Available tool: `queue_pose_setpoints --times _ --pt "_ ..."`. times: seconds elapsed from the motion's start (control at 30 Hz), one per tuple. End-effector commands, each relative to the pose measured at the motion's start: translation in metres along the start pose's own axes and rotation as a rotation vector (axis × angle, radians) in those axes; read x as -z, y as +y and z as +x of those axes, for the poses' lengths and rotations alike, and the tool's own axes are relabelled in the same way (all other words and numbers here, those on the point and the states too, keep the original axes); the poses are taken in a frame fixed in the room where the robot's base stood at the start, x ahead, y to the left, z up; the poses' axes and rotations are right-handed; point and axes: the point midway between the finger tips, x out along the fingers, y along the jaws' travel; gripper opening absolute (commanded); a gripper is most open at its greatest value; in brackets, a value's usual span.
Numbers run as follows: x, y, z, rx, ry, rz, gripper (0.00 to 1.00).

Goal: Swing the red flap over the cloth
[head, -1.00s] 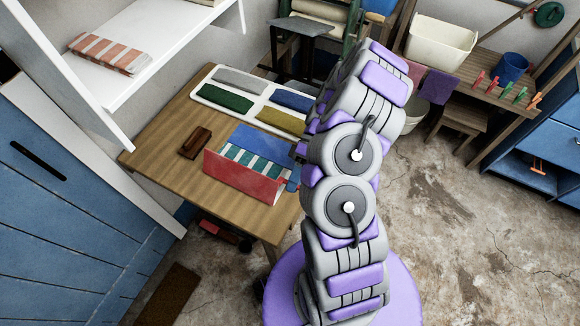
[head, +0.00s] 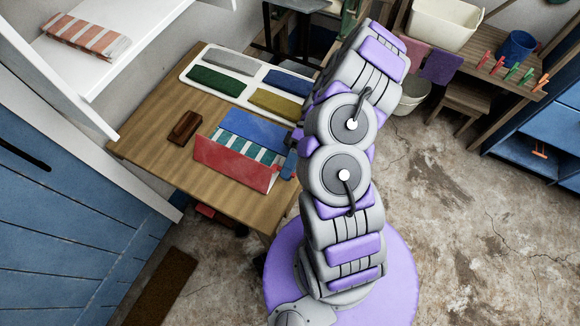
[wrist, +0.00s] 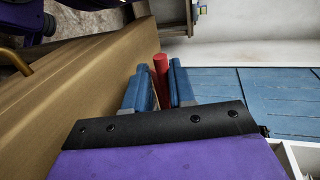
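The red flap (head: 236,165) stands raised along the near side of a blue folding board (head: 257,130) on the wooden table. The striped teal and white cloth (head: 254,155) lies on the board just behind the flap, partly hidden by it. My gripper (head: 290,164) is at the flap's right end, mostly hidden behind my arm in the head view. In the wrist view, the blue fingers of my gripper (wrist: 160,90) are apart, one on each side of the red flap's edge (wrist: 161,70). I cannot tell whether they touch it.
A brown block (head: 185,127) lies left of the board on the table (head: 150,150). A white tray (head: 228,87) with several folded coloured cloths is behind. A white shelf (head: 110,70) overhangs at left. Bare floor (head: 450,210) lies at right.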

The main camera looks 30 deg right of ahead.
Motion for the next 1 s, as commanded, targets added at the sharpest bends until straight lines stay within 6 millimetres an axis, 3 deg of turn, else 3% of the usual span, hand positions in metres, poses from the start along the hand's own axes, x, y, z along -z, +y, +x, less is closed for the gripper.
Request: queue_pose_setpoints --times 0.2,0.53,1.0 --pt "-0.002 0.0 -0.001 0.002 0.0 -0.002 0.4" --pt "-0.002 -0.001 -0.007 0.002 0.0 -0.002 0.4" --pt "-0.002 0.0 -0.067 0.001 0.0 0.0 0.4"
